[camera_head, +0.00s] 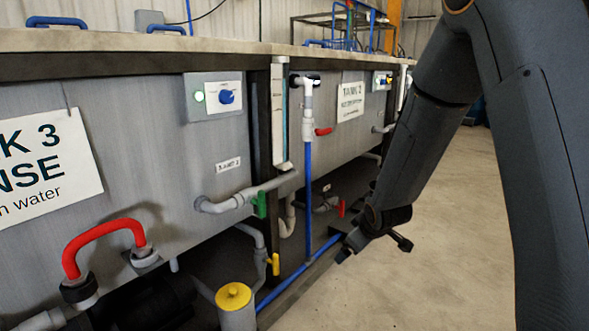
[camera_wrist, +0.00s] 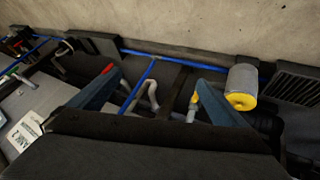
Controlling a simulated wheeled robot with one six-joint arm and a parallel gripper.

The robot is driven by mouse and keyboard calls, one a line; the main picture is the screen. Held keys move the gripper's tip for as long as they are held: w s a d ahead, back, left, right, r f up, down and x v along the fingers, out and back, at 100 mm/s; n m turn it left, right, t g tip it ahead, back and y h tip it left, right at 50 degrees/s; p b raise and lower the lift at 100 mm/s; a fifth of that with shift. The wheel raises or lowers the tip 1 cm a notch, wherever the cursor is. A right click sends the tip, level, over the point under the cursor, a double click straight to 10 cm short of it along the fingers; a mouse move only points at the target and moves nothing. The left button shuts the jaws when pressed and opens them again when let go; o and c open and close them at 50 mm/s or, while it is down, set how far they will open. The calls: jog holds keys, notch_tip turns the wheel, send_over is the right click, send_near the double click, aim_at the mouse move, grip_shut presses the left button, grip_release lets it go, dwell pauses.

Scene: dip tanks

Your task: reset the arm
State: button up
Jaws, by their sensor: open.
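My gripper (camera_head: 372,246) hangs low in front of the tanks in the head view, at the end of my dark arm. Its two fingers are spread apart with nothing between them. In the wrist view the gripper (camera_wrist: 155,92) shows both blue-grey fingers wide apart, with blue pipe and grey piping beyond the gap. It is empty and near the low blue pipe (camera_head: 308,180), and I cannot tell whether it touches anything.
A tank with a rinse sign (camera_head: 45,160) stands at left, and a Tank 2 sign (camera_head: 350,100) hangs farther back. A red handle (camera_head: 100,240), a green valve (camera_head: 260,204) and a yellow-capped canister (camera_head: 234,298) stick out low. Open concrete floor (camera_head: 440,260) lies to the right.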

jog(key=s+d+r+m+g, duration=0.1)
jog(key=s+r+m+g, duration=0.2)
jog(key=s, duration=1)
jog(key=s+d+r+m+g, duration=0.15)
jog(key=s+m, duration=0.35)
jog(key=s, duration=0.7)
jog(key=s+a+r+n+g+y, duration=0.1)
jog(key=s+a+r+n+g, duration=0.15)
jog(key=s+a, duration=0.7)
jog(key=s+a+r+n+g, duration=0.1)
jog(key=s+a+r+n, duration=0.4)
jog(key=a, duration=0.7)
jog(key=d+r+m+p, duration=0.4)
jog(key=d+r+p, duration=0.6)
jog(key=p, duration=0.7)
jog(key=s+d+r+m+h+p, duration=0.1)
jog(key=d+r+m+p, duration=0.3)
jog(key=d+r+p, duration=0.6)
notch_tip(320, 180, up, 5)
jog(key=p, duration=0.6)
jog(key=shift+d+r+h+p, duration=0.15)
jog(key=shift+d+h+p, duration=0.15)
jog(key=shift+d+p, duration=0.05)
jog(key=shift+c, duration=0.4)
